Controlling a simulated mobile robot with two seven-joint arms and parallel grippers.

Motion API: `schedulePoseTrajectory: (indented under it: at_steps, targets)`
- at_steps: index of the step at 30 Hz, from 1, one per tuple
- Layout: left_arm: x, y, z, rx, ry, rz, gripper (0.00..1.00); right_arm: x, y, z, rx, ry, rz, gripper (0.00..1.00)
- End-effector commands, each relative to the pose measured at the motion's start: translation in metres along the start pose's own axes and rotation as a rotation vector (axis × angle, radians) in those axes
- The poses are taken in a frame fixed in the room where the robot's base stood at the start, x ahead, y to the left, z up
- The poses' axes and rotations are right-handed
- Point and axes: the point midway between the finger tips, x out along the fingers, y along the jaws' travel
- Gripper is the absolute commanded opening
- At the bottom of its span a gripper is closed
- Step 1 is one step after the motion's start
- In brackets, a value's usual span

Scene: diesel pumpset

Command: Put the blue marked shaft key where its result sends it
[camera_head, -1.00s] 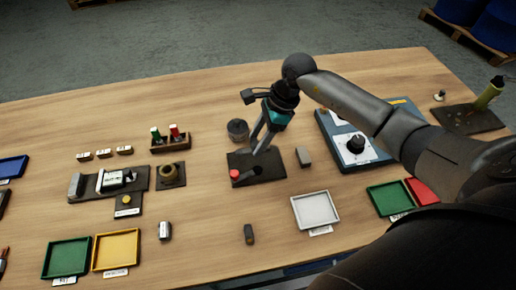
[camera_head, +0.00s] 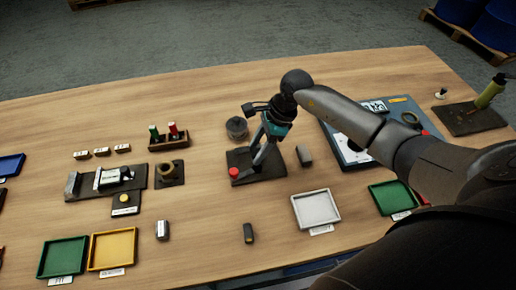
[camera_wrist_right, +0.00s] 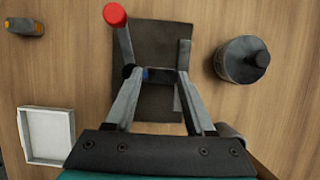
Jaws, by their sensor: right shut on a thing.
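My right gripper (camera_head: 256,164) reaches down over a dark fixture plate (camera_head: 276,170) that carries a red knob (camera_head: 234,172). In the right wrist view its fingers (camera_wrist_right: 160,75) close on a small dark piece with a blue mark, the blue marked shaft key (camera_wrist_right: 150,74). The key sits between the fingertips, low over the plate; I cannot tell whether it touches the plate. The fingers hide most of it. In the head view the key is too hidden to make out. My left gripper is not in view.
A white tray (camera_head: 316,208), green trays (camera_head: 65,257) (camera_head: 390,196) and a yellow tray (camera_head: 113,250) lie along the front. A round dark pot (camera_head: 237,128) and grey block (camera_head: 304,155) flank the fixture. Another dark key (camera_head: 248,233) lies in front. A blue instrument (camera_head: 352,148) is partly behind my arm.

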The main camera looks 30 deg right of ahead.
Motion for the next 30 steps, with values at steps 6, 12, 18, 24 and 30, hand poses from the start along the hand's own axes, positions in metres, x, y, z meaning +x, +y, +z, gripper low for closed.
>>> schedulePoseTrajectory:
  at_steps: [6,12,18,24,30]
  targets:
    - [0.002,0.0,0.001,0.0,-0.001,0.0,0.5,0.007,0.003,-0.004,0.001,0.008,0.006,0.62]
    - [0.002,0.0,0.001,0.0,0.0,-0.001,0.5,0.009,0.006,-0.005,0.002,0.011,0.013,0.84]
    - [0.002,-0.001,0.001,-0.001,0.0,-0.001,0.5,0.009,0.006,-0.005,0.003,0.011,0.017,0.84]
    - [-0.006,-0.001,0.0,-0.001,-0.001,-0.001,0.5,0.003,0.007,-0.002,0.003,0.01,0.021,0.84]
    - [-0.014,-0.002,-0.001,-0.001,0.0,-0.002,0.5,-0.031,0.004,0.0,0.0,0.012,0.011,0.84]
